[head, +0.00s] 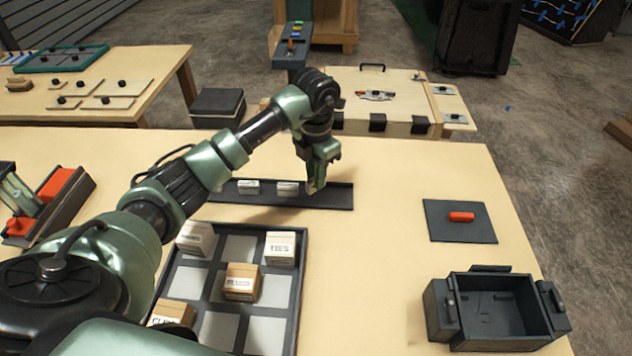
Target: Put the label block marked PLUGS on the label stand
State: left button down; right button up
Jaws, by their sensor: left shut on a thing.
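My left gripper (318,184) is over the right part of a long dark tray (341,196) and points down. It is shut on a small block, mostly hidden by the fingers; its marking cannot be read. Two pale label blocks, one at the left (248,187) and one nearer the gripper (287,188), are in the tray; their marks are too small to read. I cannot tell for sure which thing is the label stand. My right gripper is not in view.
A dark grid tray (303,262) holds several boxes, one marked TIES (280,248). At right are a dark plate (446,232) with a red piece (461,217) and an open dark bin (497,305). A red-and-dark fixture (62,198) stands left. The tabletop between tray and plate is clear.

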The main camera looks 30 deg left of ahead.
pick_arm(q)
notch_tip(320, 180, down, 2)
jog(key=shift+f, duration=0.5)
jog(key=c, duration=1.4)
grip_release()
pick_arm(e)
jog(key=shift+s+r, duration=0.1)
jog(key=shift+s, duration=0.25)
